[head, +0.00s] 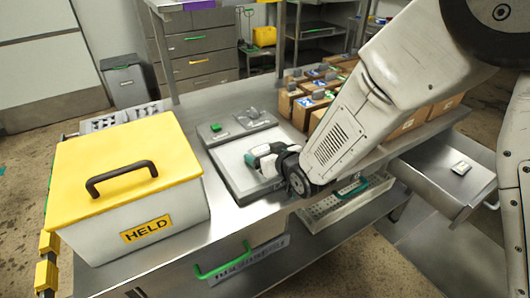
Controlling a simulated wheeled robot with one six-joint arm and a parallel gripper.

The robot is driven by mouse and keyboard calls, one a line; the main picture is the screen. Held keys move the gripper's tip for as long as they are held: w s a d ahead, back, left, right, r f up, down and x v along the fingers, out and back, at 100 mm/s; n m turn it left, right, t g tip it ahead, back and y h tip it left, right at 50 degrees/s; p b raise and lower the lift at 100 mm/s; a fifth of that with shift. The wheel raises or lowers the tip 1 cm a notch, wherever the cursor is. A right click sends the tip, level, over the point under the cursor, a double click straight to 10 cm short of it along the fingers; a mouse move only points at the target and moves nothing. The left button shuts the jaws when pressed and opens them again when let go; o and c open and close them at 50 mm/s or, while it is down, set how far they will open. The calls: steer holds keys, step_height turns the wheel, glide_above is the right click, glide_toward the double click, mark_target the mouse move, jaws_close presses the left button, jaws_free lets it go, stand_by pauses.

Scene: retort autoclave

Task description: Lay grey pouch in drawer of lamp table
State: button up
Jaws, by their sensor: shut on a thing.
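My gripper (254,160), white and teal, is low over the grey framed panel (226,163) in the middle of the steel table (190,252). It is shut on what seems to be the grey pouch. The pouch is hardly told apart from the grey panel, and the jaws and wrist hide much of it. An open steel drawer (433,192) sticks out at the table's right end, with a small pale grey item (461,168) lying in it.
A yellow-lidded box marked HELD (128,175) fills the table's left end. A control box with a green button (220,127) is behind the panel. Several brown cartons (303,108) stand at the back right. A shallow tray (335,206) is below the arm.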

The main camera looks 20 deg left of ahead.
steer(key=o, duration=0.9)
steer(key=shift+a+f, duration=0.1)
steer(key=shift+s+r, duration=0.1)
steer(key=shift+r, duration=0.1)
steer(key=v, duration=1.2)
